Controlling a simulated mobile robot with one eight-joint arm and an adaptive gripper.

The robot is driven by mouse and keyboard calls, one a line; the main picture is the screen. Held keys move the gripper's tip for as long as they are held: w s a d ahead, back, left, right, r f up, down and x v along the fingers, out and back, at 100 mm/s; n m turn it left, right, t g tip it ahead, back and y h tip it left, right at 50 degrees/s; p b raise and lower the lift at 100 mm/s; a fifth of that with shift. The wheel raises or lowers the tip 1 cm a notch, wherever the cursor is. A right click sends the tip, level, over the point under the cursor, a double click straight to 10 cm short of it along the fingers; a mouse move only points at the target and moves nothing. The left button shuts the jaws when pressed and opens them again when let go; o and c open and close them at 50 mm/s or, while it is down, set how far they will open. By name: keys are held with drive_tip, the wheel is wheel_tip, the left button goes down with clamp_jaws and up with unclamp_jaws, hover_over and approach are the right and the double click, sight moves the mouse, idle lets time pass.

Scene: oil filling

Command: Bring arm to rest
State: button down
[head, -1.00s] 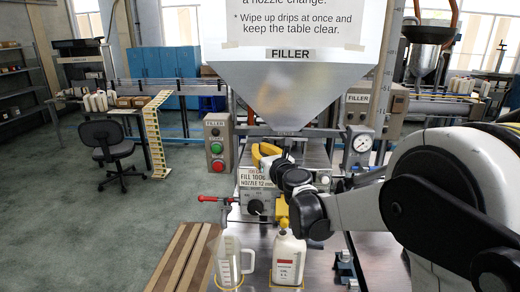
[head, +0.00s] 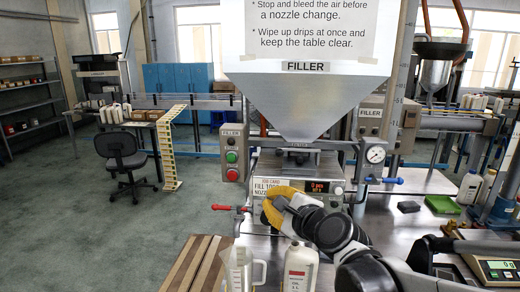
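My arm reaches in from the lower right of the head view, its dark and grey links bent in front of the filler machine. My gripper (head: 277,207) is at its far end, with a yellow part showing, in front of the filler's front panel and above the white bottle. Its fingertips are too small and covered to tell whether they are open or shut. The white bottle (head: 299,268) with a label stands upright below, apart from the gripper as far as I can see. A clear jug (head: 238,270) with a handle stands left of it.
The filler hopper (head: 305,100) hangs above, with a red-handled valve (head: 229,208) and a blue-handled valve (head: 391,181) at its sides. A slatted wooden surface (head: 198,264) is at lower left.

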drive_tip(key=s+d+f+n+g+h+b, duration=0.2)
drive_tip(key=s+d+f+n+g+h, duration=0.1)
drive_tip(key=s+d+f+n, duration=0.5)
drive_tip(key=s+d+f+n+g+h+b, duration=0.3)
drive_tip(key=s+d+f+n, duration=0.4)
drive_tip(key=s, duration=0.8)
wheel_tip(320, 180, down, 2)
drive_tip(key=n, duration=0.3)
drive_tip(key=shift+d+f+n+h, duration=0.15)
drive_tip(key=shift+d+n+h, duration=0.15)
drive_tip(key=shift+d+n, duration=0.1)
drive_tip(key=shift+s, duration=0.1)
